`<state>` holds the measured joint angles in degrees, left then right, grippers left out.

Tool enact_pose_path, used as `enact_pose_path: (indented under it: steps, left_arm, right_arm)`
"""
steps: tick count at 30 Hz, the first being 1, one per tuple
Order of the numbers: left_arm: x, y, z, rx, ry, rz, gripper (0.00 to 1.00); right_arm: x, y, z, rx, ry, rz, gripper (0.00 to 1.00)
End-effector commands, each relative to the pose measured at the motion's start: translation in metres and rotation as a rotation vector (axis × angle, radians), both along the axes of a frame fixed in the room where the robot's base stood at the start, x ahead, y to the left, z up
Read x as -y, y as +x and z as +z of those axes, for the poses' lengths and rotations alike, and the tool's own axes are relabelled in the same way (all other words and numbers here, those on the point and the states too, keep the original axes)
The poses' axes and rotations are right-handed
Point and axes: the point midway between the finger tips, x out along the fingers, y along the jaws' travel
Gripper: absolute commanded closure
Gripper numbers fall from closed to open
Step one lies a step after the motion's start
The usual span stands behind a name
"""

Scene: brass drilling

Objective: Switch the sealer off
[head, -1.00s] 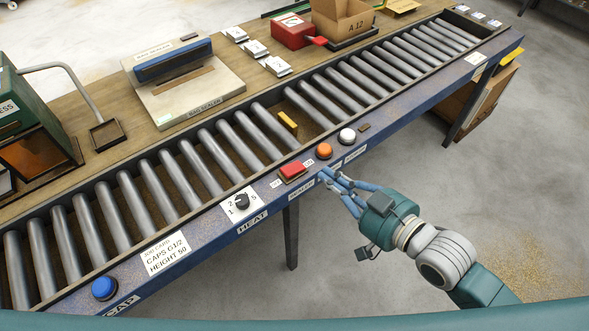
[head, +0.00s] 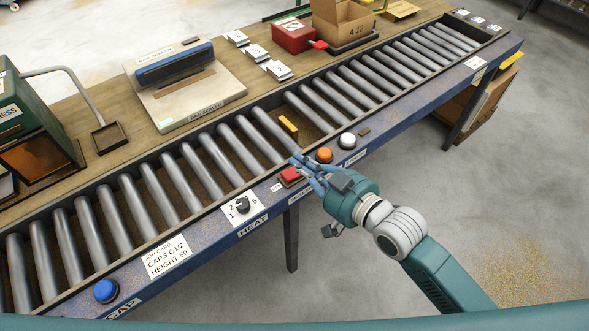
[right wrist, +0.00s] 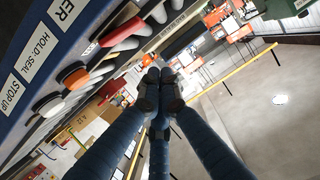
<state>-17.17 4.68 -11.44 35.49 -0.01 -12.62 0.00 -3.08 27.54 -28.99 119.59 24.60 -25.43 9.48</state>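The bag sealer (head: 215,92), a beige machine with a blue bar, stands on the bench behind the rollers. On the blue front rail, a red rocker switch (head: 290,175) sits above the partly hidden SEALER label (head: 298,199). The "OFF" mark is at its left; its right end is by my fingers. My right gripper (head: 304,167) is over the rail just right of the switch; I cannot tell if it touches. Its fingertips look closed together and empty in the right wrist view (right wrist: 160,82). The red switch also shows there (right wrist: 104,54). My left gripper is out of view.
An orange button (head: 325,155) and a white button (head: 347,140) are close right of the gripper. A heat dial (head: 242,204) and a blue button (head: 105,290) are to the left. The roller conveyor (head: 165,190) runs behind; the floor in front is open.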

Motion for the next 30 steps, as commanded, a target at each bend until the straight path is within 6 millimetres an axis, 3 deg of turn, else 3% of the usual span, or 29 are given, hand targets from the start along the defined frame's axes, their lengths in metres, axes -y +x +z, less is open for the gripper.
enact_pose_path:
  steps: [2,4,10,24,30]
  left_arm:
    - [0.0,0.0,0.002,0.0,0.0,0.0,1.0]
    - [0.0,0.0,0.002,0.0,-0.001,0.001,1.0]
    - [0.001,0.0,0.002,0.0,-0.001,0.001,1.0]
    - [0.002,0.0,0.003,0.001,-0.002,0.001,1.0]
    - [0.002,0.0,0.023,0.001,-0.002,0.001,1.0]
  right_arm:
    - [-0.011,0.013,-0.002,0.001,0.002,-0.001,1.0]
    - [-0.011,0.009,-0.018,-0.005,-0.003,0.0,1.0]
    - [-0.014,0.007,-0.039,-0.001,-0.002,0.001,1.0]
    - [-0.015,0.006,-0.043,0.005,-0.007,0.0,1.0]
    - [-0.021,0.001,-0.049,0.096,-0.136,-0.002,1.0]
